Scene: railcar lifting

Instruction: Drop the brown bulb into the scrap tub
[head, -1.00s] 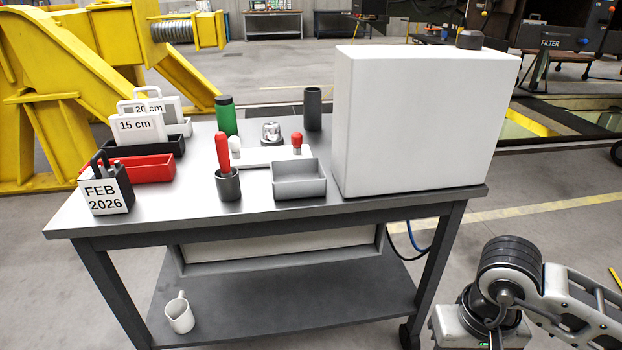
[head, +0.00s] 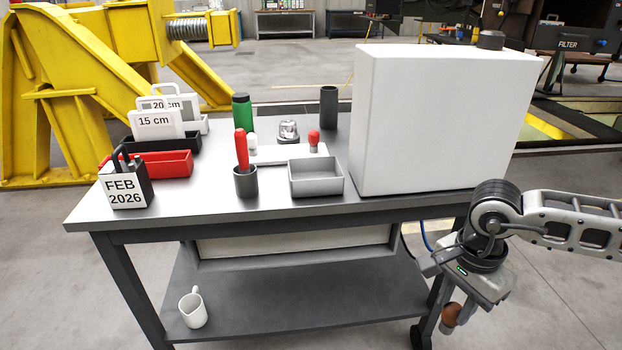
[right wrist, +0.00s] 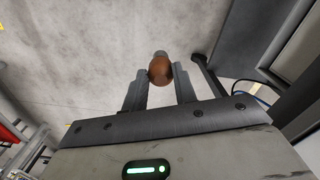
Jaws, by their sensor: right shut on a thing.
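My right gripper (head: 452,316) hangs in front of the bench's right end, pointing down. It is shut on the brown bulb (head: 451,314). In the right wrist view the bulb (right wrist: 161,69) sits between the two fingertips of the gripper (right wrist: 160,76), over bare floor. An open, empty grey tub (head: 316,188) stands near the bench's front edge. A red tub (head: 165,165) and a black tub (head: 168,142) stand at the bench's left. No label shows which one is the scrap tub. My left gripper is not in view.
A large white box (head: 440,120) fills the right of the bench (head: 215,220). A dark cup with a red-handled tool (head: 245,180) stands left of the grey tub. A date block (head: 125,187) is at the front left. A white mug (head: 192,308) is on the lower shelf.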

